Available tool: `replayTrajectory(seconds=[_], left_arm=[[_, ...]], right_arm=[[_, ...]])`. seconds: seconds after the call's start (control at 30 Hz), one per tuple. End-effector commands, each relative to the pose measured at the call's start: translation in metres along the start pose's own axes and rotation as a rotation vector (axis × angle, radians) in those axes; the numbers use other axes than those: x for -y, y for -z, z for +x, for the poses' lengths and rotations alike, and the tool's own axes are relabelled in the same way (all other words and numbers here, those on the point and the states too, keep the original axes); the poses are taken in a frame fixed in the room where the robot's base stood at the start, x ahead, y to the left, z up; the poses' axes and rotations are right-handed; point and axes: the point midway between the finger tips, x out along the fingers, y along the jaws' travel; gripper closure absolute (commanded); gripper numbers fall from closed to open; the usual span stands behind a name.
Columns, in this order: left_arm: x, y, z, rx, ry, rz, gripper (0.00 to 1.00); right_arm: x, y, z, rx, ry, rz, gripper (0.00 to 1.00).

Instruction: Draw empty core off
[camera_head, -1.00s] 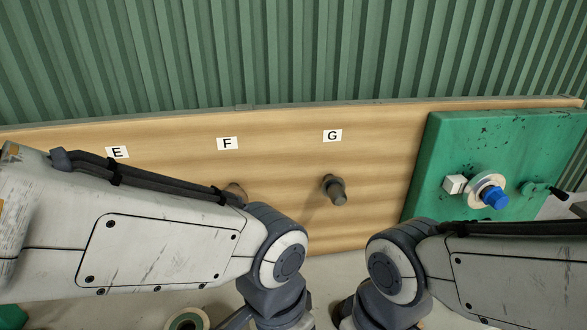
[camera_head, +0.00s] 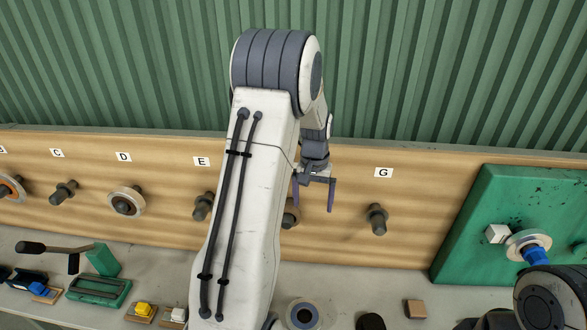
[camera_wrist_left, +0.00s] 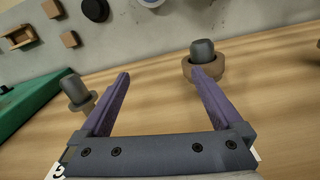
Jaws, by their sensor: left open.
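My left gripper (camera_head: 314,203) is open and empty in front of the wooden board, between peg G (camera_head: 377,219) and the peg to its left (camera_head: 291,214). In the left wrist view, the open fingers (camera_wrist_left: 161,76) straddle bare board. A short brown ring, which looks like the empty core (camera_wrist_left: 188,70), sits around the grey peg (camera_wrist_left: 203,52) beside one fingertip; whether they touch is unclear. Peg G (camera_wrist_left: 77,92) is bare, near the other finger. In the head view my left arm partly hides the core's peg and its label. My right gripper is out of view.
A light coil (camera_head: 125,202) hangs under D. The green panel (camera_head: 480,225) at right carries a pale ring (camera_head: 527,246) on a blue-ended spindle. The bench holds a ring-shaped coil (camera_head: 302,315), a lever tool (camera_head: 55,249) and small blocks. Board around G is clear.

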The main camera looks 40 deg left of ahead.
Motion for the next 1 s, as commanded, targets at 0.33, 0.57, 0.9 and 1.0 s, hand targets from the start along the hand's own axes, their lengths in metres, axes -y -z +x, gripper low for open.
replayTrajectory(seconds=[0.33,0.57,0.9,1.0], left_arm=[[0.078,0.025,0.014,0.010,0.010,-0.164,0.00],[0.077,0.023,0.051,0.013,0.010,-0.163,0.00],[0.077,0.024,0.102,0.010,0.010,-0.162,0.00],[0.078,0.024,0.108,0.009,0.010,-0.162,0.00]], right_arm=[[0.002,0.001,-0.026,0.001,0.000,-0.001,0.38],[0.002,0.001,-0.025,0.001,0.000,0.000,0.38],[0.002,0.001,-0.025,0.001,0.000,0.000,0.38],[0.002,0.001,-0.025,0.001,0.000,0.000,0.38]])
